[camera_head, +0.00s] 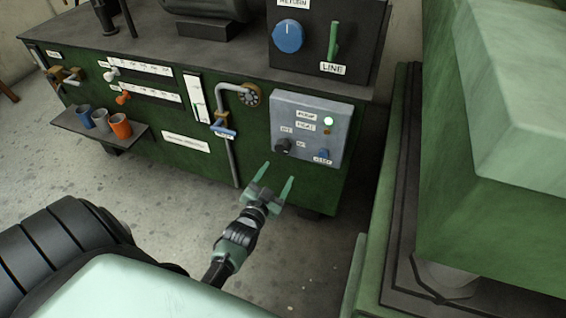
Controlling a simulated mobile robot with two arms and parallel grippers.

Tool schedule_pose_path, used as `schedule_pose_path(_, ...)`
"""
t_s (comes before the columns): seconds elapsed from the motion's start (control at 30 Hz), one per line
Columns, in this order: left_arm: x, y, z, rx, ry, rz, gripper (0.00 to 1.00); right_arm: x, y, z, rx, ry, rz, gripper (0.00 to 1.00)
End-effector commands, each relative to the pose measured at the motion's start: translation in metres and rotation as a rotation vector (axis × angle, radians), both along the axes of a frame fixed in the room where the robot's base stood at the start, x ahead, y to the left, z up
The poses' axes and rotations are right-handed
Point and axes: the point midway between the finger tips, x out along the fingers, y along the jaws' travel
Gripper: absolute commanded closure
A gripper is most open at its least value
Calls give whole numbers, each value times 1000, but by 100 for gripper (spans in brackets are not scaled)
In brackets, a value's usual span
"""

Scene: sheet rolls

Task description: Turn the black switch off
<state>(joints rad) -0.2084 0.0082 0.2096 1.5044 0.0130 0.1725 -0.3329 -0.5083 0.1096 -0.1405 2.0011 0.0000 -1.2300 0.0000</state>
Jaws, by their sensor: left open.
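The black switch (283,146) is a small round knob at the lower left of a grey control panel (312,102) on the front of the green cabinet. A small label sits at its upper left and another to its right. The knob's exact pointing direction is too small to tell. A lit whitish-green lamp (329,121) shows at the panel's upper right. My left gripper (280,173) is open and empty, its two green fingers pointing up toward the panel. In the picture it is just below the switch and appears apart from it. My right gripper is not in view.
A blue button (322,155) is on the panel's lower right. A bent pipe with a blue-handled valve (223,130) runs left of the panel. A shelf (70,121) with cups juts out further left. A large green machine (480,215) stands close on the right.

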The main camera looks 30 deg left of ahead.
Motion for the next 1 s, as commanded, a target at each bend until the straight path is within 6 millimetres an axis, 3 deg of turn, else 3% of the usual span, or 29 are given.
schedule_pose_path(0.1, 5, 11, 19, 33, -70, 19, 33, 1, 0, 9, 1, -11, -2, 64)
schedule_pose_path(0.23, 14, 16, 30, 44, -95, 25, 33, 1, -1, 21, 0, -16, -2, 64)
schedule_pose_path(0.63, 72, 29, 29, 44, -92, 23, 33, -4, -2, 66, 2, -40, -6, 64)
schedule_pose_path(1.0, 82, 32, 29, 43, -89, 23, 33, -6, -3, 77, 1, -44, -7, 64)
